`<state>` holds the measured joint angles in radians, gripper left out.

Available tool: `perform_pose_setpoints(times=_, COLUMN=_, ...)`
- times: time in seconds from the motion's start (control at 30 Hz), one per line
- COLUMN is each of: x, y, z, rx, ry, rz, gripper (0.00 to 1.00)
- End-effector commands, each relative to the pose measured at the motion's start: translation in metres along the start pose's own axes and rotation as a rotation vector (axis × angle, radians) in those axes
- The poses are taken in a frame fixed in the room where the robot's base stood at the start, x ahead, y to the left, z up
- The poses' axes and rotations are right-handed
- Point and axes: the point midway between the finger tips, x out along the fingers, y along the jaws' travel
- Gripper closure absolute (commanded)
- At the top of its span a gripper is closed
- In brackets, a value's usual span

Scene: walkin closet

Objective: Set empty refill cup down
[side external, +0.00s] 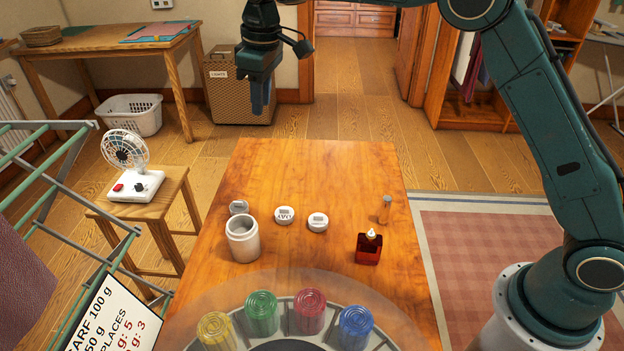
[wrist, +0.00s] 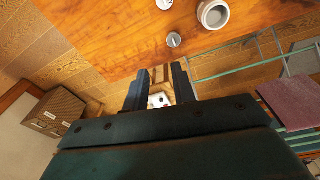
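A white round cup (side external: 243,245) stands upright on the wooden table (side external: 330,170), left of its middle. It is open at the top, and I see nothing sticking out of it. It also shows at the top edge of the wrist view (wrist: 213,14). My gripper (side external: 260,105) hangs high beyond the table's far left corner, well away from the cup, with its fingers pointing down. In the wrist view my gripper's fingers (wrist: 158,80) are apart with nothing held between them.
Coloured ribbed canisters (side external: 310,311) line the front. A fan (side external: 130,165) sits on a stool. The far tabletop is clear.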

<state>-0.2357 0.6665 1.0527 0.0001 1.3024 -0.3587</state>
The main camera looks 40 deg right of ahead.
Motion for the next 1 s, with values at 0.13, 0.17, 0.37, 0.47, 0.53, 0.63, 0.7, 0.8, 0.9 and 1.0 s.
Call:
perform_pose_setpoints(times=0.13, x=-0.034, y=0.002, z=0.029, rx=0.052, ry=0.031, rz=0.014, gripper=0.74)
perform_pose_setpoints(times=0.17, x=-0.040, y=0.002, z=0.035, rx=0.062, ry=0.037, rz=0.017, gripper=0.74)
perform_pose_setpoints(times=0.37, x=-0.075, y=0.000, z=0.078, rx=0.131, ry=0.078, rz=0.035, gripper=0.74)
perform_pose_setpoints(times=0.47, x=-0.090, y=-0.004, z=0.101, rx=0.164, ry=0.097, rz=0.043, gripper=0.74)
perform_pose_setpoints(times=0.53, x=-0.099, y=-0.006, z=0.117, rx=0.189, ry=0.111, rz=0.049, gripper=0.74)
perform_pose_setpoints(times=0.63, x=-0.110, y=-0.011, z=0.142, rx=0.223, ry=0.132, rz=0.058, gripper=0.74)
perform_pose_setpoints(times=0.7, x=-0.116, y=-0.015, z=0.159, rx=0.247, ry=0.146, rz=0.063, gripper=0.74)
perform_pose_setpoints(times=0.8, x=-0.123, y=-0.021, z=0.184, rx=0.280, ry=0.166, rz=0.071, gripper=0.74)
perform_pose_setpoints(times=0.9, x=-0.128, y=-0.028, z=0.209, rx=0.314, ry=0.187, rz=0.079, gripper=0.74)
perform_pose_setpoints(times=1.0, x=-0.130, y=-0.036, z=0.235, rx=0.348, ry=0.208, rz=0.087, gripper=0.74)
